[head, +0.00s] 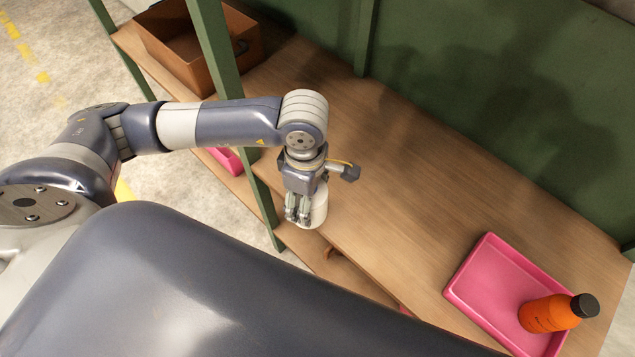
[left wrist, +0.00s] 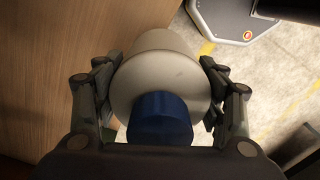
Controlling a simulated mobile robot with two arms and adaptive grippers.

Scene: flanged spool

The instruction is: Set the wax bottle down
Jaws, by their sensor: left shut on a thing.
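The wax bottle (head: 319,206) is a white, round body with a blue cap (left wrist: 160,118), held in my left gripper (head: 303,214). In the left wrist view the two fingers of my left gripper (left wrist: 160,92) close on opposite sides of the pale body (left wrist: 165,72), with the blue cap towards the camera. In the head view the bottle hangs by the front edge of the wooden shelf (head: 400,190), partly hidden by the fingers. I cannot tell whether its base touches the wood. My right gripper is not in view.
A pink tray (head: 478,268) holds an orange bottle (head: 546,314) with a black cap at the lower right. A brown bin (head: 180,50) stands at the upper left, beyond a green post (head: 215,55). The shelf between post and tray is clear. A green panel (head: 520,90) backs it.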

